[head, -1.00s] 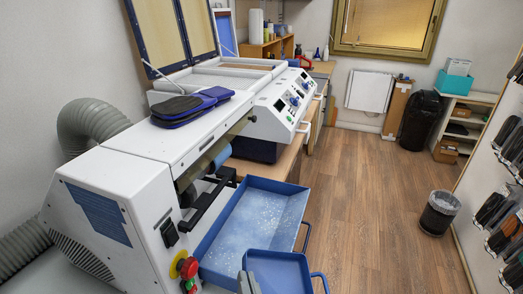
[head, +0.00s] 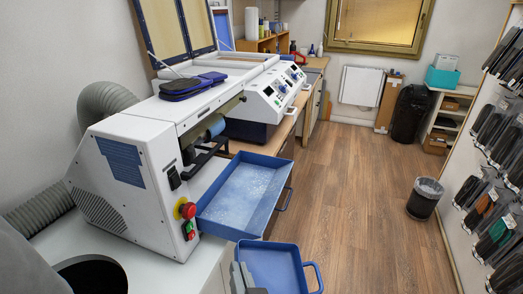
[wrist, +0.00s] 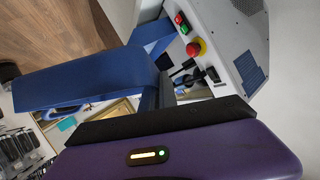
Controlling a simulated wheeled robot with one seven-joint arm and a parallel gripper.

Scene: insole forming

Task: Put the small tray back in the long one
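The long tray (head: 243,192) is blue, with pale specks on its floor and a handle on its right side. It juts out from the side of the white machine. The small tray (head: 275,265), also blue with a handle at its right, is at the bottom of the head view, apart from the long tray and nearer to me. My gripper (head: 244,276) shows as grey fingers at the small tray's left edge, shut on its wall. In the wrist view a blue tray wall (wrist: 80,82) stands close beyond the purple gripper body; the fingertips are hidden there.
The white machine (head: 130,165) with red and green buttons stands on the counter (head: 180,265) at left. A dark round opening (head: 90,275) is at lower left. Wood floor (head: 350,210) is open at right, with a bin (head: 424,198) and a rack of hanging insoles (head: 490,205).

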